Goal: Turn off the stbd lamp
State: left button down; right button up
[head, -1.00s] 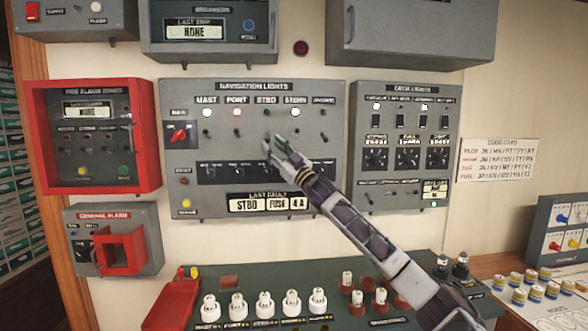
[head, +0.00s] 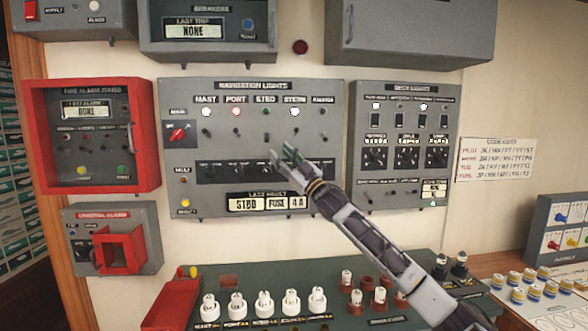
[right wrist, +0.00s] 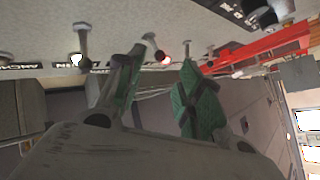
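The stbd lamp (head: 265,112) is on the grey navigation lights panel (head: 180,95), third from the left under the STBD label. It looks dark green and unlit. Its toggle switch (head: 266,134) is below it; I cannot tell its position. My right gripper (head: 281,153) is in front of the panel, just below and right of that switch, with its fingers apart and empty. The right wrist view shows both green-padded fingertips (right wrist: 162,80) apart, with a toggle (right wrist: 151,40) beyond the gap. My left gripper is not in view.
The mast lamp (head: 207,112) and stern lamp (head: 295,112) glow white, and the port lamp (head: 236,112) glows red. The deck lights panel (head: 455,100) is to the right. White fuses (head: 264,303) stand on the console below.

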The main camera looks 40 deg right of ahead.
jog(key=shift+v, duration=2.8)
